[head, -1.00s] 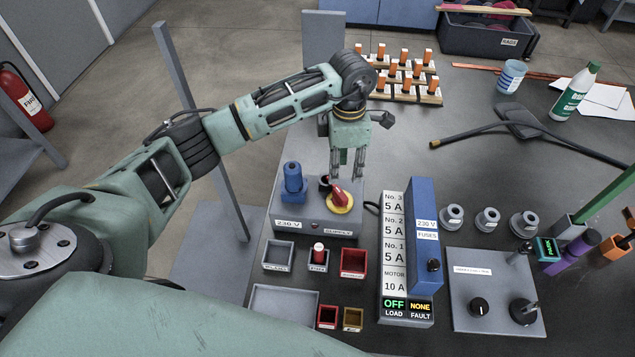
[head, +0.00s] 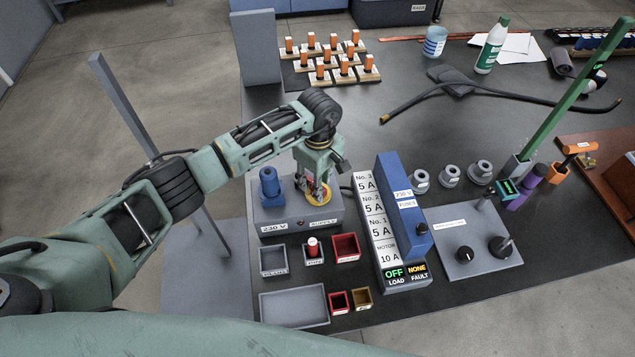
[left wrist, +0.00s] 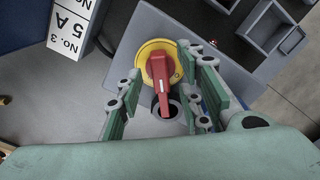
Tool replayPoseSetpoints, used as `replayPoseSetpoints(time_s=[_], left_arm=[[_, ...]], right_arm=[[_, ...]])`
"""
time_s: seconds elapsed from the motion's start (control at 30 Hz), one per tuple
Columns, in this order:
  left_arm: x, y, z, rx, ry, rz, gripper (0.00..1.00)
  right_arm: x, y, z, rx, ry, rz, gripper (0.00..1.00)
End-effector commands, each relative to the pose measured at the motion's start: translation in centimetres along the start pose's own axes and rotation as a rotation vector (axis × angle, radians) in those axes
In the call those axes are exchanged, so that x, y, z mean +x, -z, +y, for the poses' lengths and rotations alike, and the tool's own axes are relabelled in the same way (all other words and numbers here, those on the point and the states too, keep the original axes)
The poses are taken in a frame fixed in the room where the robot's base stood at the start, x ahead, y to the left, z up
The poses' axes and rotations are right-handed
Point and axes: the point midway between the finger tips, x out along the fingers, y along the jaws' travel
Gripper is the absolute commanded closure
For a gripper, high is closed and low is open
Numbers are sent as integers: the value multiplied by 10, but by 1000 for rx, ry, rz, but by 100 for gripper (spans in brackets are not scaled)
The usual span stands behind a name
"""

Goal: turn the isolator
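The isolator is a red handle on a yellow disc on top of the grey 230 V supply box (head: 285,218). In the left wrist view its red handle (left wrist: 158,75) points down the picture, with the yellow disc (left wrist: 146,50) behind it. My left gripper (head: 316,192) is right over the isolator in the head view. In the left wrist view the left gripper (left wrist: 163,88) is open, one finger on each side of the handle, with gaps visible. In the head view the fingers partly hide the handle. My right gripper is not in view.
A blue connector (head: 270,185) stands on the box left of the isolator. The blue fuse cover (head: 401,205) and label strip rise to the right; the load display (head: 394,273) reads OFF. Small trays (head: 292,305) lie in front. Orange-handled pieces (head: 333,60) stand behind.

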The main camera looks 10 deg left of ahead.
Motion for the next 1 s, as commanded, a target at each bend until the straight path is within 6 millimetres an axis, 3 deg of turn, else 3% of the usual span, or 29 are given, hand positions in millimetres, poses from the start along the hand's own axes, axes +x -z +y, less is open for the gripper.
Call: replayPoseSetpoints(time_s=[0.2,0.47,0.83,1.0], left_arm=[[17,0,0,-1,-1,-1,66],[19,0,0,-1,-1,0,66],[18,0,0,-1,-1,0,98],[18,0,0,-1,-1,0,100]], right_arm=[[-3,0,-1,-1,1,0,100],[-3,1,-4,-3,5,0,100],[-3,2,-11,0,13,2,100],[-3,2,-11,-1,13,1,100]])
